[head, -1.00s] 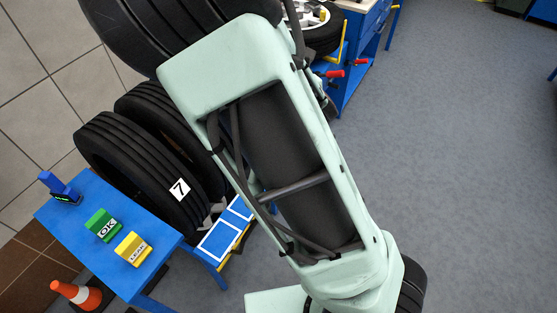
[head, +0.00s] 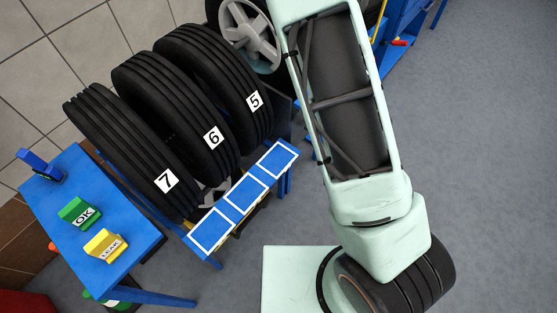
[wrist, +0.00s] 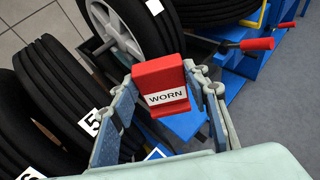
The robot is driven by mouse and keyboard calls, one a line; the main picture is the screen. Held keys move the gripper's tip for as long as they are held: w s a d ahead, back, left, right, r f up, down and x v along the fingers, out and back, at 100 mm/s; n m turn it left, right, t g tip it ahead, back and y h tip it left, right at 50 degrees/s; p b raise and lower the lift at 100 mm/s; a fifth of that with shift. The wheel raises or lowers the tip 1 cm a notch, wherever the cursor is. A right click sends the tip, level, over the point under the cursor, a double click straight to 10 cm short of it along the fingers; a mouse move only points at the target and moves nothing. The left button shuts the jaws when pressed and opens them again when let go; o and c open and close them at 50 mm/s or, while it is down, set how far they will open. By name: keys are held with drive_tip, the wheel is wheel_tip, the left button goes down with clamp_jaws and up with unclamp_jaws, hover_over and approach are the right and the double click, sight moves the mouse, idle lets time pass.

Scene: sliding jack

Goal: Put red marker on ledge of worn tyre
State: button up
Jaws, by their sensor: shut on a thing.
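A red marker (wrist: 160,84) with a white WORN label is in the wrist view, held upright between the fingers of my gripper (wrist: 160,90). My gripper is hidden in the head view. Black tyres labelled 7 (head: 122,140), 6 (head: 170,110) and 5 (head: 215,75) stand in a row. In front of them runs a blue ledge (head: 284,160) with white-outlined squares, all empty. In the wrist view, tyre 5 (wrist: 62,75) is left of the gripper, with blue surface partly visible behind the marker. I cannot tell from tread which tyre is worn.
A blue table (head: 130,215) at the left holds a green OK marker (head: 80,213), a yellow LEAK marker (head: 104,244) and a dark blue device (head: 40,165). A spoked wheel (head: 250,35) stands beyond tyre 5. Red-handled clamps (wrist: 258,44) are at the right in the wrist view.

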drive_tip(key=s+a+f+n+g+y+b, duration=0.1)
drive_tip(key=s+a+f+y, duration=0.15)
drive_tip(key=f, duration=0.35)
drive_tip(key=s+a+f+n+y+b, duration=0.1)
drive_tip(key=s+f+n+b, duration=0.15)
drive_tip(key=f, duration=0.35)
drive_tip(key=s+a+f+n+g+y+b, duration=0.2)
drive_tip(key=s+a+f+b, duration=0.15)
drive_tip(key=s+a, duration=0.3)
drive_tip(key=s+a+f+n+g+y+b, duration=0.2)
drive_tip(key=s+a+f, duration=0.3)
drive_tip(key=s+a, duration=0.15)
drive_tip(key=shift+w+d+f+b, duration=0.95)
drive_tip(key=shift+w+f+b, duration=1.25)
drive_tip(key=shift+b, duration=2.35)
drive_tip(key=shift+w+d+f+b, duration=1)
drive_tip(key=shift+w+f+b, duration=1.15)
drive_tip(key=shift+b, duration=2.35)
drive_tip(key=shift+w+d+f+b, duration=0.95)
drive_tip(key=shift+w+f+b, duration=1.25)
drive_tip(key=shift+b, duration=2.35)
